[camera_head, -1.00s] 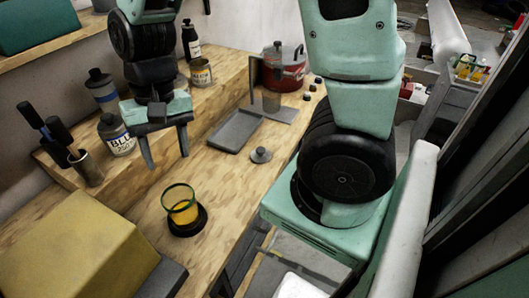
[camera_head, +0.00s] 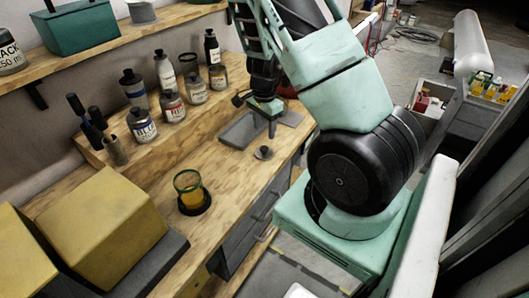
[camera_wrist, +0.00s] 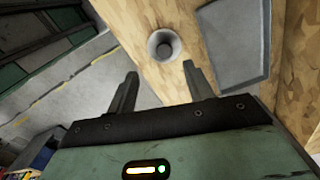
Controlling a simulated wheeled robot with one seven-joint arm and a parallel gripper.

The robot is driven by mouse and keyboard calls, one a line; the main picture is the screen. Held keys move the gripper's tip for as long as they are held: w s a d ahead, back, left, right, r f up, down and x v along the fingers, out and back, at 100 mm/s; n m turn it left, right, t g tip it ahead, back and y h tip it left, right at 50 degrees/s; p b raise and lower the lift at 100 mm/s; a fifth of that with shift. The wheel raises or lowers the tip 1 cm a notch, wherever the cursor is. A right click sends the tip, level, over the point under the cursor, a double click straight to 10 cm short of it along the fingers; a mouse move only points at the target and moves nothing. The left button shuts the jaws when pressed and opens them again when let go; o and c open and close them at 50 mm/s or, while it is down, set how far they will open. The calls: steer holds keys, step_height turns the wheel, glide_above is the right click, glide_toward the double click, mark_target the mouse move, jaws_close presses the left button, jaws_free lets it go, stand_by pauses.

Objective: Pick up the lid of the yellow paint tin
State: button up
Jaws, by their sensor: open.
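A small round grey lid with a raised knob (camera_head: 263,152) lies flat on the wooden bench, near its front edge. In the wrist view the lid (camera_wrist: 164,45) shows just beyond my fingertips, roughly centred between them. My gripper (camera_wrist: 160,70) is open and empty; in the head view (camera_head: 260,119) it is above the bench, just behind the lid and not visibly touching it. An open, see-through container with yellow paint and a green rim (camera_head: 188,185) stands on a dark round base, left of and nearer than the lid.
A grey tray (camera_head: 243,131) lies behind the lid. Several paint bottles and tins (camera_head: 172,106) stand on the raised step at the back. A cup of dark-handled tools (camera_head: 115,151) is at the left. A yellow block (camera_head: 103,225) fills the near left. Bench around the lid is clear.

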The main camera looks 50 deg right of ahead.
mark_target(264, 147)
step_height(264, 147, down, 4)
steer(key=shift+r, duration=0.1)
steer(key=shift+w+d+f+p, duration=0.15)
steer(key=shift+f+p, duration=0.25)
steer(key=shift+f, duration=0.9)
steer(key=shift+w+d+f+p, duration=0.15)
steer(key=shift+f+p, duration=0.2)
steer(key=shift+f, duration=0.95)
steer(key=c, duration=1.1)
